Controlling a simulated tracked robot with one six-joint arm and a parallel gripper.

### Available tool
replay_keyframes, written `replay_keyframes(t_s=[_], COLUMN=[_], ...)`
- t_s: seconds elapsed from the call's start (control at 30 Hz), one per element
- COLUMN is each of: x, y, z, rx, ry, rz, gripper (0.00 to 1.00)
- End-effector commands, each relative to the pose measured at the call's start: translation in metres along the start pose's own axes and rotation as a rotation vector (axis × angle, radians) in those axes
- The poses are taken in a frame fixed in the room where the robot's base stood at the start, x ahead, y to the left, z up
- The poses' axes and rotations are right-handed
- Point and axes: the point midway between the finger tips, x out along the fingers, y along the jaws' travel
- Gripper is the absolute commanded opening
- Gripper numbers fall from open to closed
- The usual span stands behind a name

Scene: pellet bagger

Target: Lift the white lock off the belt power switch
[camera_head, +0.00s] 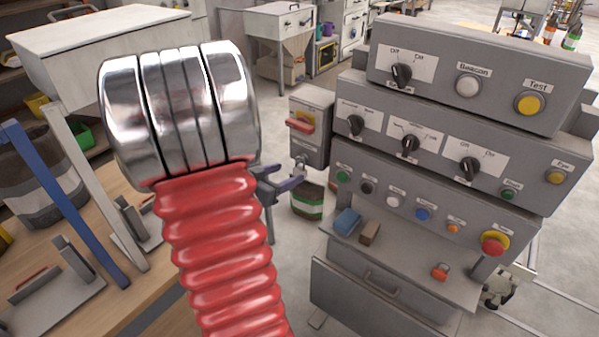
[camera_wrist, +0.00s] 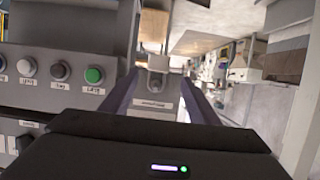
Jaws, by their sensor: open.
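The belt power switch is taken to be the grey box (camera_head: 309,108) with a red handle (camera_head: 300,124), on the left side of the control panel in the head view. A small whitish lock (camera_head: 301,161) hangs at its lower edge. In the wrist view, which looks upside down, the pale lock (camera_wrist: 157,62) shows above the box (camera_wrist: 153,103). My gripper (camera_head: 292,174) is open just below and left of the lock, with purple fingers. In the wrist view my gripper (camera_wrist: 159,77) has one finger on each side of the lock's line. I cannot tell whether they touch it.
The grey control panel (camera_head: 440,130) with knobs and buttons stands right of the switch box. Its shelf (camera_head: 400,262) holds a blue block, a brown block and an orange lock. A wooden bench (camera_head: 130,290) with metal fixtures is at left. Floor shows behind the gripper.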

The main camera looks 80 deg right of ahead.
Motion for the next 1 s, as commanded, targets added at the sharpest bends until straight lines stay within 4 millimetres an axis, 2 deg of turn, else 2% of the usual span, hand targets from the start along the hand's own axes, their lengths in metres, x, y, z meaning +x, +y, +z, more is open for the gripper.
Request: replay_keyframes(t_s=[0.4,0.8,1.0], x=[0.004,0.048,0.054], y=[0.001,0.004,0.004], z=[0.000,0.001,0.001], rx=[0.000,-0.001,0.000], ry=[0.000,-0.001,0.000], rz=[0.001,0.004,0.001], gripper=[0.55,0.55,0.55])
